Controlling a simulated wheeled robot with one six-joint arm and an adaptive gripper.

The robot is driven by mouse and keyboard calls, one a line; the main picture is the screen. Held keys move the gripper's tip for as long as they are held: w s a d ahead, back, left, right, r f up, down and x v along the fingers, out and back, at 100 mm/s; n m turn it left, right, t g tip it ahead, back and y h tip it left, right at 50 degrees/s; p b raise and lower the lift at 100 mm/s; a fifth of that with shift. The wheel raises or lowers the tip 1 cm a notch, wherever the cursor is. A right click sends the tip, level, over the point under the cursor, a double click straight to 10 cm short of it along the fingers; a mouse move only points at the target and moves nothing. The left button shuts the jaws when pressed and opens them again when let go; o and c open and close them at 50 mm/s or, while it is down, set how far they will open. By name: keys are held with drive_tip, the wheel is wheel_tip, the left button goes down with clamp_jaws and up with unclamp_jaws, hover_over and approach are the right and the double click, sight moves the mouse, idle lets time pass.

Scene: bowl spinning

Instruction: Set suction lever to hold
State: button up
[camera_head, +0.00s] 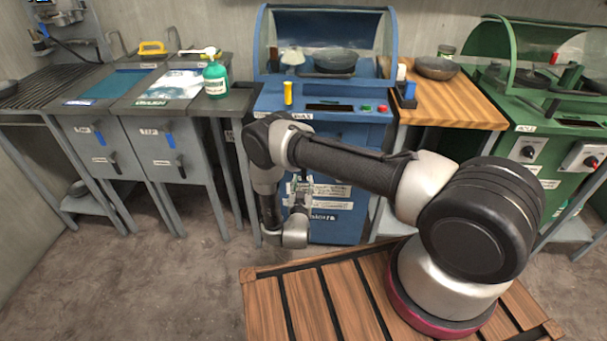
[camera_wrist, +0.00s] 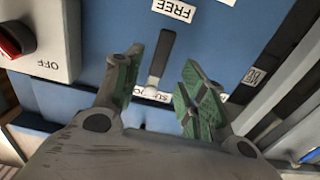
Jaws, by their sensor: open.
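In the wrist view, the suction lever (camera_wrist: 159,62) is a narrow grey bar on a blue machine front. Its upper end lies just below the FREE label (camera_wrist: 173,9). In the head view, the blue machine (camera_head: 338,222) stands behind my arm. My gripper shows small in front of its lower panel, and the lever cannot be made out there.
A red knob (camera_wrist: 12,38) with an OFF label is left of my gripper in the wrist view. A wooden table (camera_head: 455,100) and a green machine (camera_head: 545,140) stand right of the blue machine; grey cabinets (camera_head: 160,150) stand left.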

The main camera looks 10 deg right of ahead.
drive_tip(key=x, duration=0.6)
drive_tip(key=shift+w+d, duration=0.1)
drive_tip(key=shift+w, duration=0.25)
drive_tip(key=shift+c, duration=0.2)
clamp_jaws()
